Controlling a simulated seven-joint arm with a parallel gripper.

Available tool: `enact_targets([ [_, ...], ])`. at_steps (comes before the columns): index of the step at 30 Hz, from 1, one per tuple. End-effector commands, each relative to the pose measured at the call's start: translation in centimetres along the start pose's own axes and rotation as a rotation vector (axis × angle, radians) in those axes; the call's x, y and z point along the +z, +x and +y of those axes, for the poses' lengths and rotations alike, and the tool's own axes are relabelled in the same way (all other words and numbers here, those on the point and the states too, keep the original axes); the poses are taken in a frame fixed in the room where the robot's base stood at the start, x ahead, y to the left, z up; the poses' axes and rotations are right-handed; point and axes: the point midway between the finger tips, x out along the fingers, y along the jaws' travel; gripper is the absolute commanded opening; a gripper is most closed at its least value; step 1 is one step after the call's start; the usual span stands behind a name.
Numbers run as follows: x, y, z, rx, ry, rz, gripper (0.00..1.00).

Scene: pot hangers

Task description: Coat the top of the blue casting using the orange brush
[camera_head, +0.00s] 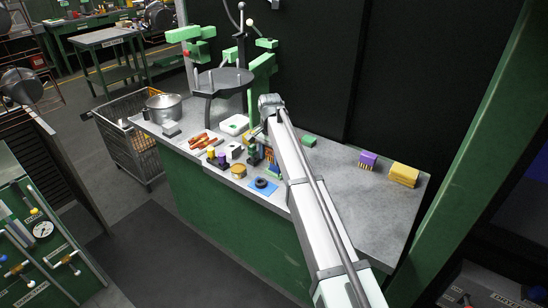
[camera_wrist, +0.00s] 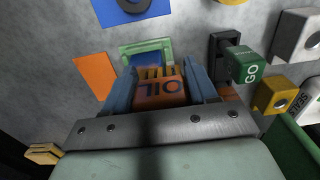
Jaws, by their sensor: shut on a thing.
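In the wrist view my gripper (camera_wrist: 160,88) has its blue-grey fingers closed on the orange brush (camera_wrist: 172,92), a block marked OIL. Its yellow bristles (camera_wrist: 152,72) point toward a small green-rimmed tray (camera_wrist: 146,44); I cannot tell whether they touch it. A flat blue square (camera_wrist: 112,14) with a dark ring (camera_wrist: 133,3) on it lies past the tray, apart from the brush. It also shows in the head view (camera_head: 256,191), at the bench's front. I cannot tell whether this is the blue casting. In the head view my arm mostly hides the gripper and brush.
An orange square (camera_wrist: 95,76) lies left of the tray. A green block marked GO (camera_wrist: 246,66) and a yellow block (camera_wrist: 271,97) stand to the right.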

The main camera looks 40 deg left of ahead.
Motion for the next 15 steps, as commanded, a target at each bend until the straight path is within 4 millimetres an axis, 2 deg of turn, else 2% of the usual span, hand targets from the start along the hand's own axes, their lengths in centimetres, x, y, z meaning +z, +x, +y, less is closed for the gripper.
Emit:
enact_targets([
  [1, 0.1, 0.1, 0.9, 0.001, 0.002, 0.000, 0.24],
  [13, 0.1, 0.1, 4.5, 0.001, 0.002, 0.000, 0.24],
  [15, -0.1, 0.1, 3.5, 0.001, 0.000, 0.000, 0.24],
])
